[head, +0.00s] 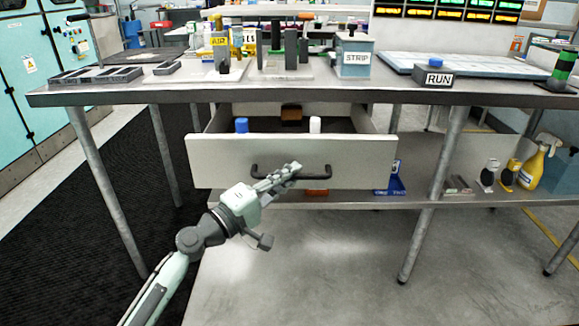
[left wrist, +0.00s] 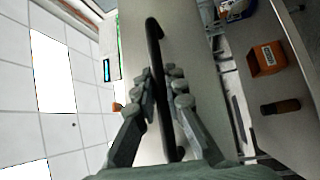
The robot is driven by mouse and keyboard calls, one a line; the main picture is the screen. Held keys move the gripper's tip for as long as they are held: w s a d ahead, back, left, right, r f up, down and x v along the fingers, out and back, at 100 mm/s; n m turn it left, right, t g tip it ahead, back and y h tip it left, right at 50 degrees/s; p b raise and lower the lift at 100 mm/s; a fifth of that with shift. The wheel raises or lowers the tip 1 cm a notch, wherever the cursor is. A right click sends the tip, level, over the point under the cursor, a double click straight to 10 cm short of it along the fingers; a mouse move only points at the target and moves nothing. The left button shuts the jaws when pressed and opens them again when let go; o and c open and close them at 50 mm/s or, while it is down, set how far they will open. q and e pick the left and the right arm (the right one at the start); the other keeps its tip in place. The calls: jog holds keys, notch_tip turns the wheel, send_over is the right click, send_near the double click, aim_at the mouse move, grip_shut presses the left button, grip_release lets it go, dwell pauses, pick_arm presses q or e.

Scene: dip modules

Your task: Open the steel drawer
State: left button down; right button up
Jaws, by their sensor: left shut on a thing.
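The steel drawer (head: 218,166) hangs under the workbench and stands pulled out, its inside showing behind the pale front panel. A black bar handle (head: 318,177) runs across the front. My left gripper (head: 290,169) reaches up from below and is shut on the handle near its middle. In the left wrist view the handle (left wrist: 154,40) passes between the fingers of my left gripper (left wrist: 160,76), with the drawer front (left wrist: 187,30) behind it. My right gripper is in neither view.
The workbench (head: 300,97) above carries fixtures and a RUN box (head: 433,76). A lower shelf (head: 450,200) holds bottles. The floor in front is clear.

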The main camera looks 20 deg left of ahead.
pick_arm(q)
jog(key=s, duration=0.1)
jog(key=s+d, duration=0.1)
jog(key=s, duration=0.1)
jog(key=shift+s, duration=0.25)
jog(key=shift+s+d, duration=0.25)
jog(key=shift+s, duration=0.65)
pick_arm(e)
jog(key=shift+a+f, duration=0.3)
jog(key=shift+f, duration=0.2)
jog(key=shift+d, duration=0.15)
pick_arm(q)
jog(key=c, duration=1.6)
grip_release()
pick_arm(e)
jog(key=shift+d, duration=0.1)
pick_arm(q)
jog(key=shift+o, duration=0.2)
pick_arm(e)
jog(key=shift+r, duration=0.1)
pick_arm(q)
jog(key=v, duration=1.2)
